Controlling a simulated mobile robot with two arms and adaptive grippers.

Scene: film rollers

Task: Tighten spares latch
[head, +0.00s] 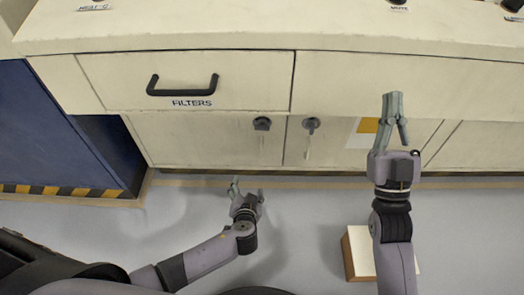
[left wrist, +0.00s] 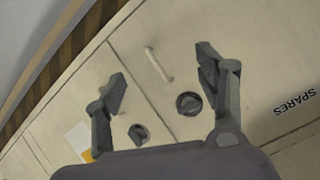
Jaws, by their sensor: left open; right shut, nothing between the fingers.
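The black SPARES label (left wrist: 295,103) shows in the left wrist view, on a cream cabinet door. A dark round latch knob (left wrist: 188,103) sits on the same side of the door seam as that label. A second knob (left wrist: 138,133) sits across the seam. The head view shows two knobs, a left one (head: 262,123) and a right one (head: 311,123); the label is not legible there. My left gripper (head: 247,187) is open and empty, low in front of the doors, apart from the knobs. My right gripper (head: 396,108) is shut and empty, in front of the cabinet at right.
A FILTERS drawer with a black handle (head: 183,86) is above the left door. A pale bar handle (left wrist: 158,64) is on the SPARES door. A pale box (head: 358,253) is on the floor by my right arm. A blue unit (head: 50,125) stands at left.

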